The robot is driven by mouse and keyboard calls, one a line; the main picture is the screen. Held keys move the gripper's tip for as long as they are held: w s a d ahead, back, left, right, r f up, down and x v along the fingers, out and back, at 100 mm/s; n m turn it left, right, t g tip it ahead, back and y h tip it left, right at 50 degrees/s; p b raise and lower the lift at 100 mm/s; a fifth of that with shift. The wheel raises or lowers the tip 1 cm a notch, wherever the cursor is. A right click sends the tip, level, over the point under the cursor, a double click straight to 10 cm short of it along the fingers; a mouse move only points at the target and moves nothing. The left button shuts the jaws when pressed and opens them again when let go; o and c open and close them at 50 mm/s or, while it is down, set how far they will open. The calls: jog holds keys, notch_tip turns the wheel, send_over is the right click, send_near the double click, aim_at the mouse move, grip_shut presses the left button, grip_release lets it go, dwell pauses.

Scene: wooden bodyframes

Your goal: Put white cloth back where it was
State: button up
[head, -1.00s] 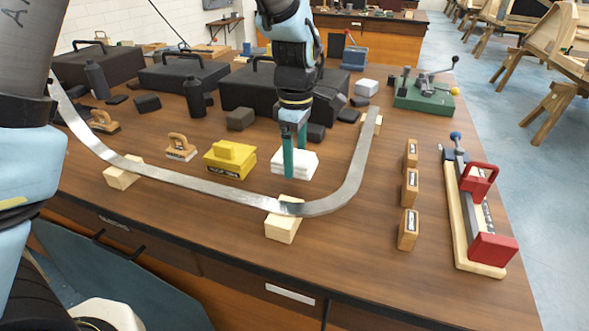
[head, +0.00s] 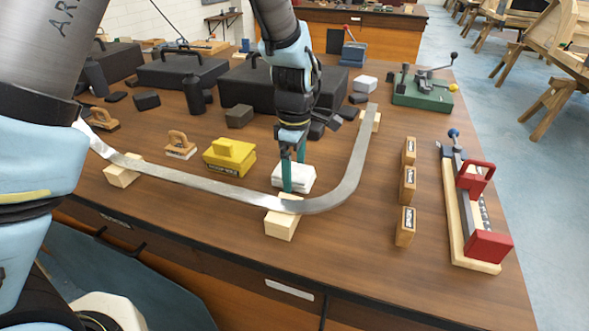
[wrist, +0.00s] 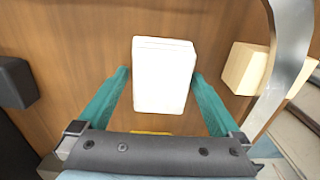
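The white cloth (head: 297,178) is a folded, block-like stack on the wooden bench, inside the curve of the metal strip. In the wrist view the white cloth (wrist: 163,75) lies between and ahead of my fingertips. My gripper (head: 293,185) points down at the cloth. Its teal fingers are apart, one near each side of the cloth in the wrist view (wrist: 160,78). I cannot tell whether either finger touches it.
A curved metal strip (head: 215,186) on wooden blocks (head: 282,221) runs close around the cloth. A yellow block (head: 230,157) sits to the left. Black cases (head: 183,70) stand behind. Several small wooden blocks (head: 407,189) and a red-handled clamp (head: 487,247) are at right.

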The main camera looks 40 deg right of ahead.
aim_at(294, 171)
jog(key=shift+r, duration=0.1)
notch_tip(294, 171, up, 12)
jog(key=b, duration=0.2)
dwell(0.3)
jog(key=shift+r, duration=0.1)
jog(key=w+a+f+m, duration=0.1)
jog(key=w+a, duration=0.3)
jog(key=a, duration=0.3)
jog(key=w+a+m, duration=0.1)
jog(key=w+a, duration=0.3)
jog(key=a, duration=0.3)
jog(key=w+a+f+m, duration=0.1)
jog(key=w+a, duration=0.3)
jog(key=a, duration=0.3)
jog(key=shift+a+f+t+h, duration=0.1)
jog(key=shift+f+t+h, duration=0.2)
jog(key=s+a+f+m, duration=0.1)
jog(key=a+m, duration=0.1)
jog(key=a, duration=0.8)
jog(key=s+a+f+m+t, duration=0.1)
jog(key=s+a+f+m, duration=0.1)
jog(key=a, duration=0.8)
jog(key=shift+m, duration=0.4)
jog(key=shift+w, duration=0.1)
